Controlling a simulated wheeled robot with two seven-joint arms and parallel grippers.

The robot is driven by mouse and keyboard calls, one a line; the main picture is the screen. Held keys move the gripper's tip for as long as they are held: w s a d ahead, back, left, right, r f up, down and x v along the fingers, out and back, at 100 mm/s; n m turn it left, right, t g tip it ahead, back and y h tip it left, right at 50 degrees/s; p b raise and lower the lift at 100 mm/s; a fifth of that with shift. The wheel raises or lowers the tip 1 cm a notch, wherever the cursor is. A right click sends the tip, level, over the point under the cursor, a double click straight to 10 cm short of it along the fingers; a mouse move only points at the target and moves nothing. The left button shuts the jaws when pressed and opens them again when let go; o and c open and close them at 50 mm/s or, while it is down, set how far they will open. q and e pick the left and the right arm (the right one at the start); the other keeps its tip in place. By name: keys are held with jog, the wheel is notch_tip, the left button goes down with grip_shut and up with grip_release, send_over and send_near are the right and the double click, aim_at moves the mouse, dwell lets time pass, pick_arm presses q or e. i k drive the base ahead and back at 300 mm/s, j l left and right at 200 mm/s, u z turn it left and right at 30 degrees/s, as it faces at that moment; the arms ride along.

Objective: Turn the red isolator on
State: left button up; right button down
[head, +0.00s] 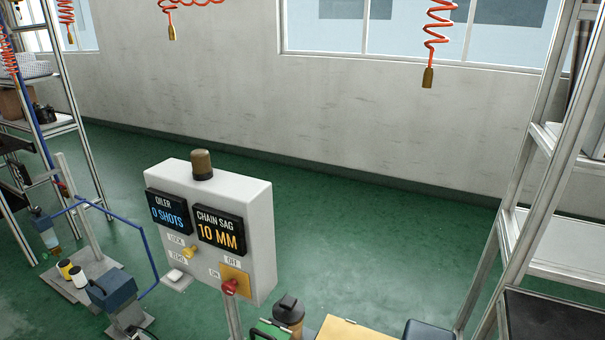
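The red isolator (230,287) is a small red knob on a yellow plate (237,276), low on the front of a pale grey control box (262,235). An OFF label (232,262) sits above it and an ON label (214,274) to its upper left. Which way the knob points is too small to tell. The box stands on a thin post (233,318) and carries two displays, reading OILER 0 SHOTS (169,214) and CHAIN SAG 10 MM (218,232). A yellow knob (189,252) is left of the isolator. Neither gripper is in view.
A cup with a dark lid (288,311) and a tan panel (355,331) are at the bottom edge. A metal rack (513,225) stands at right, shelving (62,126) at left. A blue-framed fixture (113,290) is left of the box. Green floor behind is clear.

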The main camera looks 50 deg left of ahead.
aim_at(229, 289)
jog(key=u, duration=2.1)
